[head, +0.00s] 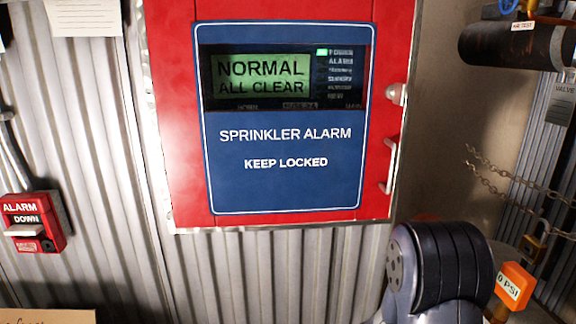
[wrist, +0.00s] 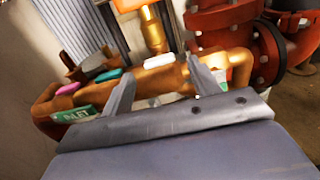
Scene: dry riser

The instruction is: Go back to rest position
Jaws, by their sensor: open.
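My gripper (wrist: 165,92) shows in the wrist view with its two grey fingers spread apart and nothing between them. Beyond the fingers runs an orange-brown pipe inlet (wrist: 125,80) with pink, teal and white pieces on it. A green label (wrist: 77,114) reading INLET is at its left end. Whether the fingers touch the pipe cannot be told. In the head view a dark, rounded link of my arm shows at the lower right; my gripper is not visible there.
A red sprinkler alarm cabinet (head: 383,60) reads NORMAL ALL CLEAR. A red alarm box (head: 32,222) is on the corrugated wall at left. A dark pipe (head: 510,46), a chain (head: 515,182) and an orange PSI tag (head: 514,285) are at right. A red flanged pipe (wrist: 225,22) stands beyond my gripper.

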